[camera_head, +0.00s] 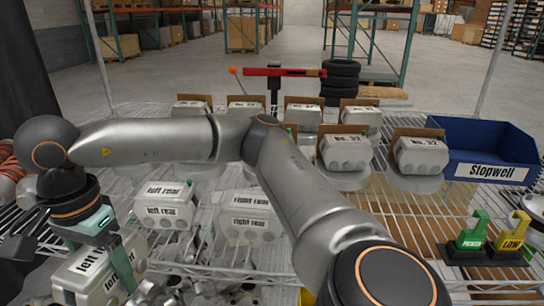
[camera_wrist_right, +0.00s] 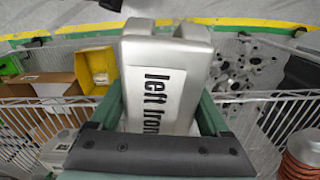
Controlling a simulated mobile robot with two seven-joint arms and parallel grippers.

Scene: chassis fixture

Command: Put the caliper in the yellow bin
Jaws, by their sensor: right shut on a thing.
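The caliper, a silver-grey block lettered "left front" (camera_head: 95,275), is at the lower left of the head view. It fills the middle of the right wrist view (camera_wrist_right: 160,80). My right gripper (camera_head: 108,262) reaches across to the left and is shut on it, with a green finger on each side in the wrist view (camera_wrist_right: 160,112). I cannot tell how far it is above the wire shelf. A yellow bin (camera_wrist_right: 97,68) shows in the wrist view, apart from the caliper. A yellow sliver (camera_head: 306,297) beside my arm may be the same bin. My left gripper is not in view.
Calipers lettered "left rear" (camera_head: 165,210) and "right rear" (camera_head: 250,228) are on the wire shelf. Several boxed parts (camera_head: 345,150) line the back. A blue "Stopwell" bin (camera_head: 490,172) and green and yellow tags (camera_head: 472,238) are at right. Orange coils (camera_head: 8,160) are at left.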

